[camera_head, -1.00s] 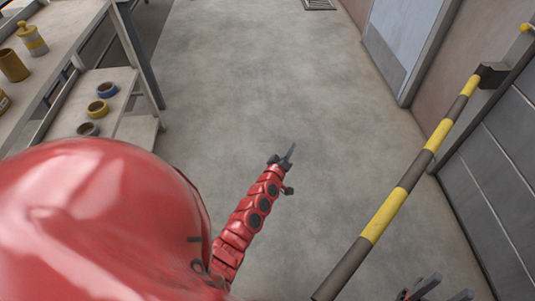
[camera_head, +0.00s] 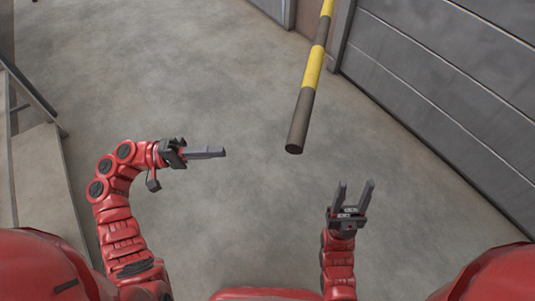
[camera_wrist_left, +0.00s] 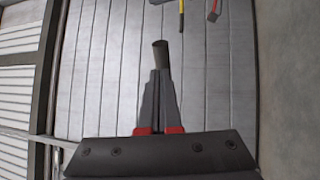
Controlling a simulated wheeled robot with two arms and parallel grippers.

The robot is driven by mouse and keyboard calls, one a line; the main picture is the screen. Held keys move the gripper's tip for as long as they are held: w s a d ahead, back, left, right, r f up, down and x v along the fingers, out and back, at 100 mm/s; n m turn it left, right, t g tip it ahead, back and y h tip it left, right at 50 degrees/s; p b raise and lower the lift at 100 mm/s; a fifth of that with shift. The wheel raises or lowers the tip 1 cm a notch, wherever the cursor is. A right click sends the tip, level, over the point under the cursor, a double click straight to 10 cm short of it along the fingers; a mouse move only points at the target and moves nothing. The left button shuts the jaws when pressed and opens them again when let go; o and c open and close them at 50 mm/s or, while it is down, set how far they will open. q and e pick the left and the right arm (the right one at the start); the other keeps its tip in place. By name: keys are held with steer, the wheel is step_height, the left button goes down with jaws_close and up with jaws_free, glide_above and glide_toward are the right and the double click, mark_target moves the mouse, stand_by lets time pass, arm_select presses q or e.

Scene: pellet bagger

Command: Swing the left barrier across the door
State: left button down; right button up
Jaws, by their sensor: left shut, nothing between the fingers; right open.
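The barrier is a black-and-yellow striped pole (camera_head: 313,68). In the head view it runs from the top edge down to a free dark end near the picture's middle. Its mount is out of view. The grey panelled door (camera_head: 440,75) is at the right; it also fills the background of the left wrist view (camera_wrist_left: 110,70). My left gripper (camera_head: 222,152) is shut and empty, left of the pole's free end and apart from it. In the left wrist view a dark rounded piece shows just beyond its fingertips; I cannot tell what it is. My right gripper (camera_head: 355,183) is open, below and right of that end.
The grey floor (camera_head: 170,70) is clear around the pole and between my arms. A pale bench surface (camera_head: 45,180) with a dark rail stands at the left edge. The door's wall bounds the right side.

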arm_select(q)
steer(key=d+r+p, duration=0.2)
steer(key=d, duration=1.1)
steer(key=shift+d+r, duration=0.2)
steer(key=shift+r, duration=0.15)
steer(key=shift+s+d, duration=0.1)
